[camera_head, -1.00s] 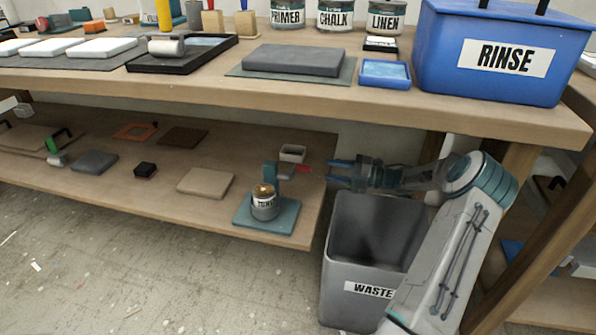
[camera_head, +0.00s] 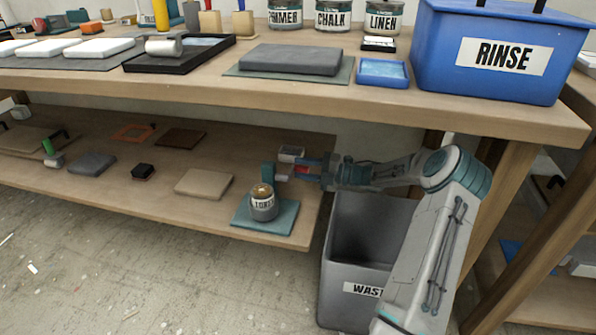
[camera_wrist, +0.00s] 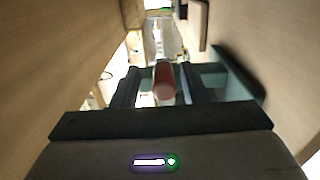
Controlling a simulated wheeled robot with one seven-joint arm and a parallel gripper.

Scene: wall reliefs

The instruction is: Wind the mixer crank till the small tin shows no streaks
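The mixer stands near the right end of the lower shelf, with a teal base (camera_head: 284,219) and a teal upright (camera_head: 268,172). The small tin (camera_head: 263,206) sits on the base, labelled, with a brownish top; streaks are too small to tell. The red crank handle (camera_head: 303,171) points right from the mixer head. My gripper (camera_head: 304,169) reaches in from the right at the handle. In the wrist view, the red handle (camera_wrist: 163,82) lies between the two dark fingers (camera_wrist: 157,88), with a visible gap at least on the left side. The gripper looks open around it.
A grey waste bin (camera_head: 345,262) stands on the floor below my arm. The upper bench (camera_head: 200,83) overhangs the shelf.

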